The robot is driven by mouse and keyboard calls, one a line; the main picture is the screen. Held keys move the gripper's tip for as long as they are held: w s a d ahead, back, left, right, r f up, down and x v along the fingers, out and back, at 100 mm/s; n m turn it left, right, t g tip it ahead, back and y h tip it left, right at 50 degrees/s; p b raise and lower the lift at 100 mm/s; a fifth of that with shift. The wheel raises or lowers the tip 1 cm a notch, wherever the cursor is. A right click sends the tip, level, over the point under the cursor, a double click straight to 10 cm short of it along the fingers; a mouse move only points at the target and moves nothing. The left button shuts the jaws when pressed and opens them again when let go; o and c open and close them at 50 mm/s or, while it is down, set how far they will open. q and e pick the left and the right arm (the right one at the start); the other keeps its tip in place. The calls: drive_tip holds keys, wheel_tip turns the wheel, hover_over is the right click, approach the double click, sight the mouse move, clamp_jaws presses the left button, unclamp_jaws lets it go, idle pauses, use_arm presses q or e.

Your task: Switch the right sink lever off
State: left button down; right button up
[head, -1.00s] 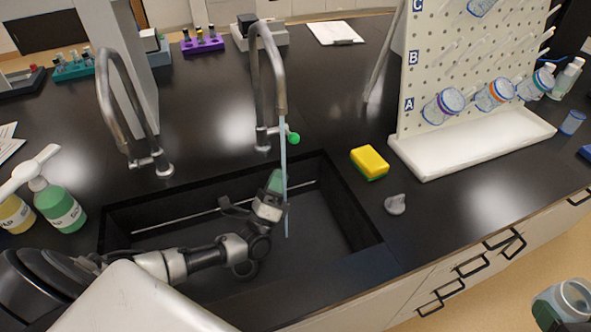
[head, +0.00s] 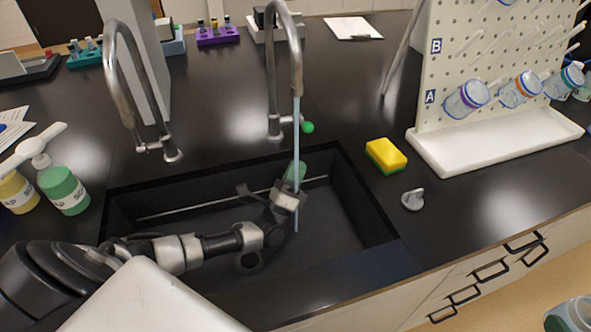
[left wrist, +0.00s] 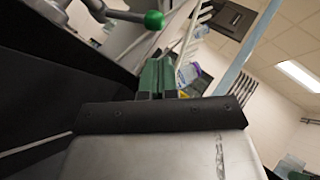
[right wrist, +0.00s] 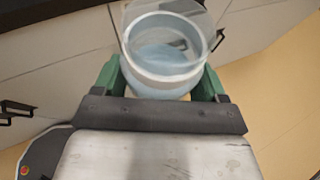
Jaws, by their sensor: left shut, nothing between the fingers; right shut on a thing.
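The right sink tap (head: 271,60) stands behind the basin, and a pale blue water stream (head: 296,140) runs from its spout. Its lever, with a green knob (head: 307,127), sticks out to the right of the tap base. My left gripper (head: 296,170) is shut and empty over the basin, below the knob and apart from it, close to the stream. The knob (left wrist: 154,20) shows at the top of the left wrist view, beyond the shut green fingers (left wrist: 160,75). My right gripper (right wrist: 160,72) is shut on a clear jar (right wrist: 165,40), low in front of the cabinets.
The left tap (head: 125,80) shows no stream. A yellow sponge (head: 386,155) and a small grey fixture (head: 413,199) are right of the basin (head: 345,185). A pegboard rack (head: 470,60) stands farther right. Soap bottles (head: 62,187) stand at left.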

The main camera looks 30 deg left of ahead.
sight(303, 123)
drive_tip(key=shift+r+p, duration=0.35)
drive_tip(key=shift+r, duration=0.1)
use_arm(q)
drive_tip(key=x, duration=0.6)
drive_tip(key=shift+w+r, duration=0.15)
drive_tip(key=shift+w, duration=0.1)
use_arm(e)
drive_tip(key=shift+r, duration=0.1)
